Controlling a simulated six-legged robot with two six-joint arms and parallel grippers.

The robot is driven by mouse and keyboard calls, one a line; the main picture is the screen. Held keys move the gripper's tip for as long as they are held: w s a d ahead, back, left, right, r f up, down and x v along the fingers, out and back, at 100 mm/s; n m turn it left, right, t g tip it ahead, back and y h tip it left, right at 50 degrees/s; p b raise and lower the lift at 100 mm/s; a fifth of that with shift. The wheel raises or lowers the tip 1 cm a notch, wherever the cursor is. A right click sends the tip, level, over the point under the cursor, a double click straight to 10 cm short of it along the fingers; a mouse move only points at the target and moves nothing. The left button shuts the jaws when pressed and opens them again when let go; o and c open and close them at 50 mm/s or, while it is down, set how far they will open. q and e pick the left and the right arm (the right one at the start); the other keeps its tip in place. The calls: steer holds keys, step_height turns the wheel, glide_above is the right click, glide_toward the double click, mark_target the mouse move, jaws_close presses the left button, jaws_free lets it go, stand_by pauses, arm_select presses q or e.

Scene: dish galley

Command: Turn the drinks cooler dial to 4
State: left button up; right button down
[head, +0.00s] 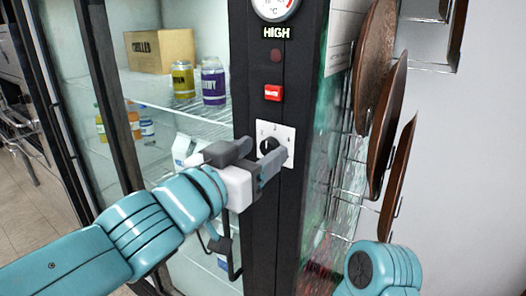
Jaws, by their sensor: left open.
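The drinks cooler dial (267,145) is a black knob on a small white plate (289,131) on the cooler's dark front post. The plate carries small numbers; a 4 shows toward its right side. A light mark shows on the knob, but I cannot tell exactly which number it faces. My left gripper (263,160) is open just in front of the dial, with its grey fingers at the knob's lower edge. The fingers hide the lower part of the plate, and I cannot tell whether they touch the knob. Of my right arm only a teal link shows at the lower right.
Above the dial are a red switch (273,93), a dark round lamp (275,56), a HIGH label (276,32) and a temperature gauge (274,6). Brown round trays (388,115) stand in a rack at right.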

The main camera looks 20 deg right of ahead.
arm_select(q)
steer(key=shift+x, duration=1.15)
steer(key=shift+a, duration=0.15)
steer(key=shift+s, duration=0.1)
steer(key=c, duration=1)
steer(key=shift+f+m, duration=0.1)
steer(key=shift+m, duration=0.3)
steer(key=m, duration=0.4)
steer(key=shift+m, duration=0.4)
steer(key=m+b, duration=0.1)
steer(key=m, duration=0.5)
steer(key=shift+s+f, duration=0.1)
